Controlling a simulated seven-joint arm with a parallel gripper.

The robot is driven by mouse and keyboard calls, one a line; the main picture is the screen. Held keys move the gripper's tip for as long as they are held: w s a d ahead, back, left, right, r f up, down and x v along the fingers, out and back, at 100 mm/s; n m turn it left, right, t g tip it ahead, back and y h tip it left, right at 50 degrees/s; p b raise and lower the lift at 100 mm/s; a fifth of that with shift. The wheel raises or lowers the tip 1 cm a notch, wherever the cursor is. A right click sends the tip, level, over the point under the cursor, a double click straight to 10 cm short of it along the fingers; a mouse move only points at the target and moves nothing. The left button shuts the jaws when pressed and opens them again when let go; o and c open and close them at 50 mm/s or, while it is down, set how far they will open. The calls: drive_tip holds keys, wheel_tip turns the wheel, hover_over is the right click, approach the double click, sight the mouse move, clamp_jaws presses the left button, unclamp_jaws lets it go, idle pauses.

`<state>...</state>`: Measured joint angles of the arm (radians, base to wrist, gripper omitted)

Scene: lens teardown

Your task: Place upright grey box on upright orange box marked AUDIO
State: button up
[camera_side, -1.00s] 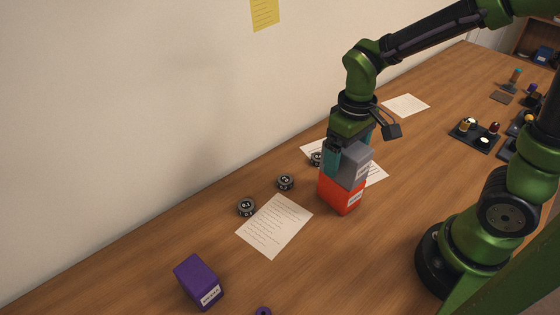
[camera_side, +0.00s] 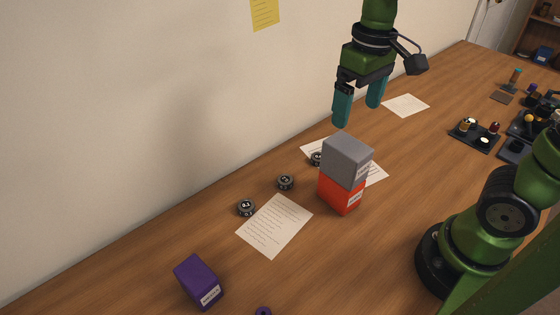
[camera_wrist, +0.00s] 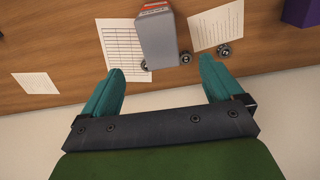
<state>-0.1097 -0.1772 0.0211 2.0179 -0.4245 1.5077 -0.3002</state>
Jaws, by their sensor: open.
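The grey box (camera_side: 347,161) stands upright on top of the orange-red box (camera_side: 340,196), which rests upright on the table with a white label on its front. The print on the labels is too small to read. In the wrist view the grey box (camera_wrist: 157,40) hides most of the orange-red box (camera_wrist: 153,7). My gripper (camera_side: 358,113) is open and empty, raised above and behind the stack, its teal fingers apart and not touching either box. The open fingers also show in the wrist view (camera_wrist: 160,90).
Several black dials, one here (camera_side: 246,207), sit near printed sheets (camera_side: 274,226). A black tray (camera_side: 474,136) with small parts is at the right. The wall runs behind the table; the table in front of the stack is clear.

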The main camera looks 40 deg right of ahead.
drive_tip(key=s+m+t, duration=0.1)
drive_tip(key=t, duration=0.1)
drive_tip(key=s+m+t+y, duration=0.1)
drive_tip(key=s+t, duration=0.1)
drive_tip(key=s+m+t, duration=0.1)
drive_tip(key=m+t, duration=0.1)
drive_tip(key=t, duration=0.1)
drive_tip(key=shift+s+d+r+y, duration=0.25)
drive_tip(key=shift+s+d+y, duration=0.1)
drive_tip(key=shift+y, duration=0.05)
idle(0.9)
